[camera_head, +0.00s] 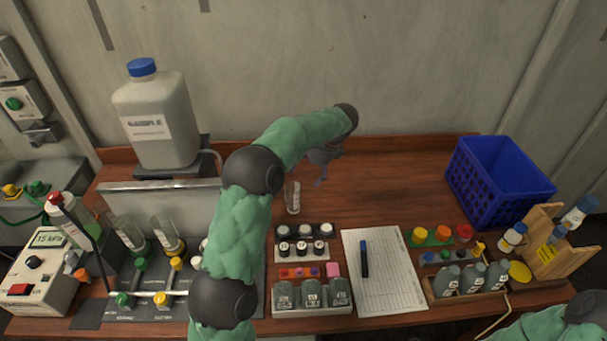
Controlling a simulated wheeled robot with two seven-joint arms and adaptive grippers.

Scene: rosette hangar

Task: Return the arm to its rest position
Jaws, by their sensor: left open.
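My left arm, in a green sleeve with dark joints, reaches up from the lower middle of the head view and over the table (400,170). My left gripper (321,172) is small and partly hidden behind its own wrist. It points down over the back middle of the table, open, with nothing seen in it. A small clear glass (293,198) stands just left of and nearer than it; the two look apart. Only a green sleeve and dark joint of my right arm show at the lower right corner; its gripper is out of view.
A sample jug (158,120) stands back left, with a rack of flasks and coloured valves before it. Small bottles in a tray (312,310), a paper sheet (385,270) with a marker (364,259), and a blue crate (497,180) lie rightward. The back middle is clear.

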